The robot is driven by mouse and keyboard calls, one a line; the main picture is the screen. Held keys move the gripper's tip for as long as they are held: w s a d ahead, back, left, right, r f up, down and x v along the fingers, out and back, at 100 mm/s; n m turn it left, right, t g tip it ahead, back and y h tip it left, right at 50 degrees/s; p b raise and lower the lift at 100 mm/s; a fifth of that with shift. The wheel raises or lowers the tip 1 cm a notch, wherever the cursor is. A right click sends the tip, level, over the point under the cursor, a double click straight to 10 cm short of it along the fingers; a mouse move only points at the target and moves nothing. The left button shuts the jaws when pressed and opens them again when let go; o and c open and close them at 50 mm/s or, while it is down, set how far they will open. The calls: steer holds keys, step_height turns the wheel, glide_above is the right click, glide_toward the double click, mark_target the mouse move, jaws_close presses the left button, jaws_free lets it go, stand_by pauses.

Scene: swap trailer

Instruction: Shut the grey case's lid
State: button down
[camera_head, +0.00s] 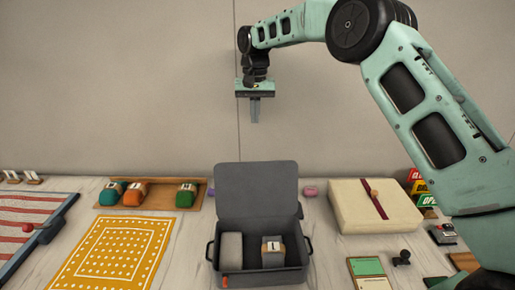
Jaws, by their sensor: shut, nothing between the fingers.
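The grey case (228,277) stands open at the front middle of the table. Its lid (257,190) is raised, roughly upright at the back of the case. Inside are a light grey block (231,250) on the left and a small block with a white label marked 1 (273,251) on the right. An orange tab (225,281) shows on the case's front. My gripper (255,118) points down, shut and empty, high above the lid and apart from it.
A wooden tray (162,199) with green and orange pieces lies left of the case, behind a yellow dotted mat (118,250). A cream box (380,215) with a dark red band stands right. A pink item (310,192) lies behind. The air around my gripper is clear.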

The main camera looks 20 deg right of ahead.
steer(key=s+a+f+p, duration=0.1)
steer(key=s+f+p, duration=0.3)
steer(key=f, duration=0.6)
steer(key=shift+f+p, duration=0.35)
steer(key=shift+p, duration=0.3)
